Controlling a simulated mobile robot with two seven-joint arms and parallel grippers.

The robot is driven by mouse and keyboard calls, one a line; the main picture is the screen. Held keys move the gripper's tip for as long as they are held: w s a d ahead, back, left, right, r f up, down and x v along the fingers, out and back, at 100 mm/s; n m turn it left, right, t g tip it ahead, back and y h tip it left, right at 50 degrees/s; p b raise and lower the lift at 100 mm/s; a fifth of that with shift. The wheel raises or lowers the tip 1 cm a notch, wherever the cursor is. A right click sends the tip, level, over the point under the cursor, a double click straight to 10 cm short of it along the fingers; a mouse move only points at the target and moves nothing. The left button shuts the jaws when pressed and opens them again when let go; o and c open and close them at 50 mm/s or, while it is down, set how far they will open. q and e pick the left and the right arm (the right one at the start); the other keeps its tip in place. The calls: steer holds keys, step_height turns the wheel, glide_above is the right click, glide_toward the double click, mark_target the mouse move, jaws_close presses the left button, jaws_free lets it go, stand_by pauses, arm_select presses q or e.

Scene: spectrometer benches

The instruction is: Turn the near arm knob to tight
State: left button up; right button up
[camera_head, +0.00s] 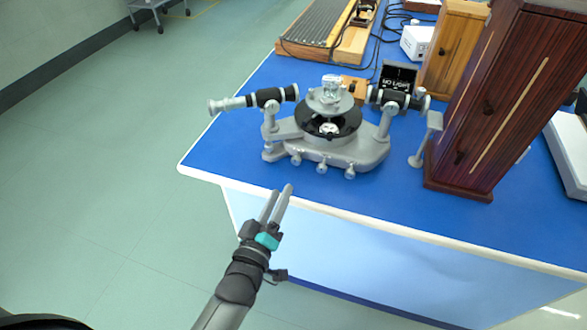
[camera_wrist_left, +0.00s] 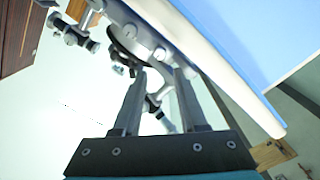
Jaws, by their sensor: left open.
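A grey spectrometer (camera_head: 345,150) with a black round plate and two black-and-silver tubes stands on the blue bench. Three small silver knobs, a left one (camera_head: 296,160), a middle one (camera_head: 321,167) and a right one (camera_head: 349,174), stick out along its near side. I cannot tell which is the near arm knob or how tight it is. My left gripper (camera_head: 278,189) is open and empty, in front of the bench's near edge, apart from the knobs. In the left wrist view the spectrometer (camera_wrist_left: 135,35) shows inverted beyond the open fingers (camera_wrist_left: 160,75). My right gripper is not in view.
A tall dark wooden cabinet (camera_head: 500,100) stands right of the spectrometer, beside a small grey stand (camera_head: 425,140). Behind are a black sign (camera_head: 398,76), a lighter wooden box (camera_head: 455,50) and a ribbed board (camera_head: 325,30). The bench's near left corner (camera_head: 200,168) is bare.

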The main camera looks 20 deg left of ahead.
mark_target(295, 163)
arm_select(q)
steer(key=w+b, duration=0.1)
steer(key=w, duration=0.7)
steer(key=shift+w+d+b, duration=0.15)
steer(key=shift+d+b, duration=0.05)
steer(key=shift+b, duration=0.1)
steer(key=shift+w, duration=0.55)
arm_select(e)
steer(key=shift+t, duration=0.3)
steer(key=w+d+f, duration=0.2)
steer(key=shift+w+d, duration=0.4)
arm_select(q)
steer(key=shift+c, duration=0.2)
jaws_close()
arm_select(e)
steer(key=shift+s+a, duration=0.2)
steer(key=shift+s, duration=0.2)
